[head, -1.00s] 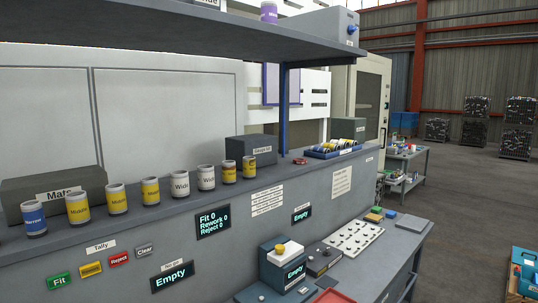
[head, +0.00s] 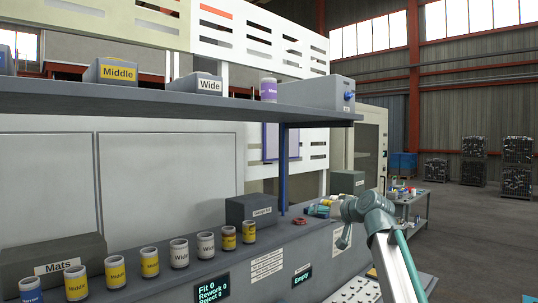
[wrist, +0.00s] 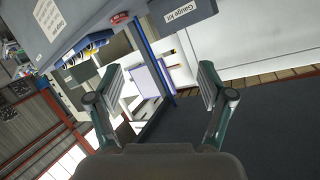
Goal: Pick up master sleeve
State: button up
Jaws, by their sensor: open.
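A white sleeve with a purple label (head: 268,90) stands upright on the upper shelf, left of a grey box. I take it to be the master sleeve; its label is too small to read. It does not show in the wrist view. My gripper (wrist: 160,78) is open with nothing between its fingers in the wrist view. In the head view my arm is at the lower right, below the shelf and well apart from the sleeve; the fingertips are hard to make out there.
The upper shelf (head: 180,103) also carries boxes marked Middle (head: 118,72) and Wide (head: 197,84), and a grey box (head: 317,93) with a blue knob. A blue post (head: 283,165) holds the shelf. A row of labelled sleeves stands on the lower ledge, near the Gauge kit box (head: 251,209).

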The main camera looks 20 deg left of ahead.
jog(key=s+a+r+n+t+y+p, duration=0.1)
jog(key=s+a+r, duration=0.2)
jog(key=r, duration=0.9)
jog(key=s+a+r+n+y+p, duration=0.1)
jog(key=s+a+r+n, duration=0.15)
jog(key=r, duration=0.95)
jog(key=n+y+p, duration=0.2)
send_near(273, 84)
jog(key=a, duration=0.2)
jog(key=shift+t, duration=0.4)
jog(key=b+x, duration=0.1)
jog(key=x, duration=0.1)
jog(key=b+x, duration=0.1)
jog(key=x, duration=0.2)
jog(key=shift+w+d, duration=0.15)
jog(key=shift+w, duration=0.15)
jog(key=shift+w+a+f, duration=0.15)
jog(key=shift+w+a, duration=0.15)
jog(key=shift+w+a+r+p, duration=0.2)
jog(key=shift+w+a+p, duration=0.2)
jog(key=shift+p, duration=0.3)
jog(key=p+x, duration=0.2)
jog(key=x, duration=0.1)
jog(key=shift+w+a+f, duration=0.2)
jog(key=shift+w+a, duration=0.1)
jog(key=shift+a, duration=0.05)
grip_shut()
